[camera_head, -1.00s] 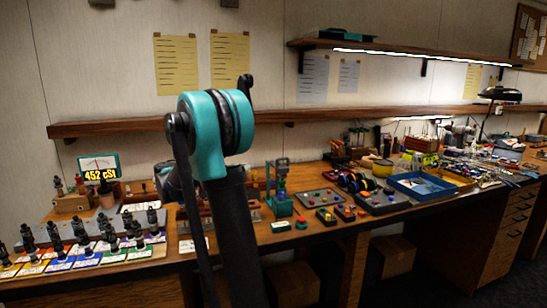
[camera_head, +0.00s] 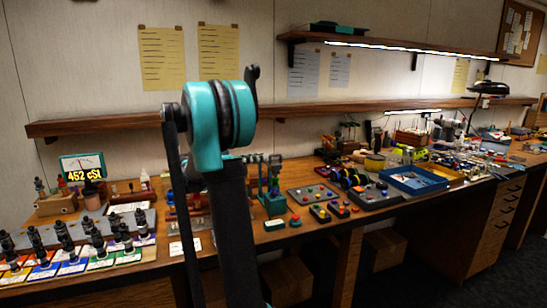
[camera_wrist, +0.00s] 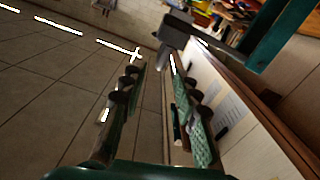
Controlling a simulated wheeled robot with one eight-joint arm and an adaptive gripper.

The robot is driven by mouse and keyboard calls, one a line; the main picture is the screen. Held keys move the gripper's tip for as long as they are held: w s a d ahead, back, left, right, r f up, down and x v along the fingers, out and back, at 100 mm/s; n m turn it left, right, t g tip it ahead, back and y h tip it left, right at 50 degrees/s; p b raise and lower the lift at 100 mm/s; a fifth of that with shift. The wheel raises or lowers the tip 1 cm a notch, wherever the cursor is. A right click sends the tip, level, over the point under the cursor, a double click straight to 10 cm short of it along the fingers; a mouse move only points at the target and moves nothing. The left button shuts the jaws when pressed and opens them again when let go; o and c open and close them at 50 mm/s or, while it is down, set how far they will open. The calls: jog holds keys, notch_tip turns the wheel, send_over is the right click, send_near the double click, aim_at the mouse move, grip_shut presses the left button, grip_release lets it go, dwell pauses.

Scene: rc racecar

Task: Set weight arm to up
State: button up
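I cannot pick out the weight arm with certainty in either view. A green upright device (camera_head: 272,190) stands on the workbench just right of my arm in the head view. It is too small to tell whether it carries the weight arm or how that stands. My gripper (camera_wrist: 155,65) shows in the wrist view with its two dark and green fingers apart and nothing between them. It points up toward the tiled ceiling and the wall, away from the bench top. In the head view my raised arm hides part of the bench, and my gripper is not seen.
The workbench (camera_head: 335,222) is crowded. A lit meter (camera_head: 83,168) reading 452 cSt and rows of dark fittings on coloured cards (camera_head: 88,245) are left. A button panel (camera_head: 315,195) and blue tray (camera_head: 415,180) are right. A wooden shelf (camera_head: 330,110) runs behind my arm.

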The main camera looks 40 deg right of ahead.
aim_at(274, 155)
jog(key=shift+x, duration=3.1)
grip_shut()
